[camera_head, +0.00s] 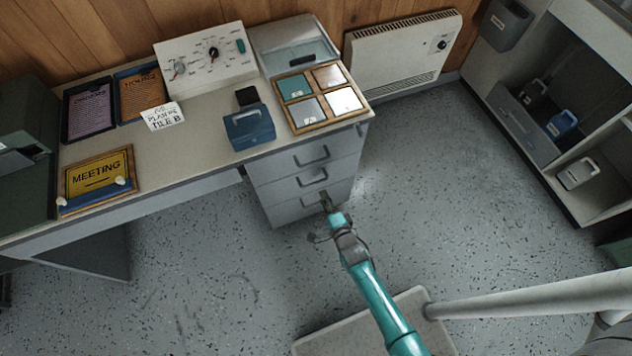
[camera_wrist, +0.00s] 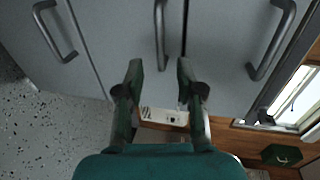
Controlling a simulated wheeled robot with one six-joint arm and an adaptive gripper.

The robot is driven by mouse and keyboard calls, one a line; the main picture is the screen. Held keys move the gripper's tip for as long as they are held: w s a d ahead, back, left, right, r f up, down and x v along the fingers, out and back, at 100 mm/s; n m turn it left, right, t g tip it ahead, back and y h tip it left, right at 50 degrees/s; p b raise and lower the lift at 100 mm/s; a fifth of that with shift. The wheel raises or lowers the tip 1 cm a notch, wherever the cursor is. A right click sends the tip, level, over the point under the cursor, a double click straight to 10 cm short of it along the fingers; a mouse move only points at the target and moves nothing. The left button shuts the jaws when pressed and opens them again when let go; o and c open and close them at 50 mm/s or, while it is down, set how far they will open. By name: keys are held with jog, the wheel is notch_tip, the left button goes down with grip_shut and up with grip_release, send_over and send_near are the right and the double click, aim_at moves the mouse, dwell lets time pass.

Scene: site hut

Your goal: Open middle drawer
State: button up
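The grey drawer unit under the desk's right end has three stacked drawers, which look shut. The middle drawer (camera_head: 290,185) has a dark bar handle (camera_head: 312,176). In the wrist view, the middle drawer's handle (camera_wrist: 160,35) runs upright in the picture, just beyond the space between my fingertips. My gripper (camera_head: 326,198) is in front of the drawer unit, near the lower drawers, and hides part of the bottom one. In the wrist view my gripper (camera_wrist: 160,75) is open, with two dark fingers apart and nothing between them. No contact with the handle is visible.
The top drawer's handle (camera_wrist: 270,40) and the bottom drawer's handle (camera_wrist: 55,32) lie either side in the wrist view. A tile tray (camera_head: 318,126) and a blue box (camera_head: 248,128) stand on the desk. The speckled floor (camera_head: 420,170) right of the drawers is clear.

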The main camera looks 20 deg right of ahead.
aim_at(316, 182)
jog(key=x, duration=0.8)
jog(key=shift+w, duration=0.25)
grip_shut()
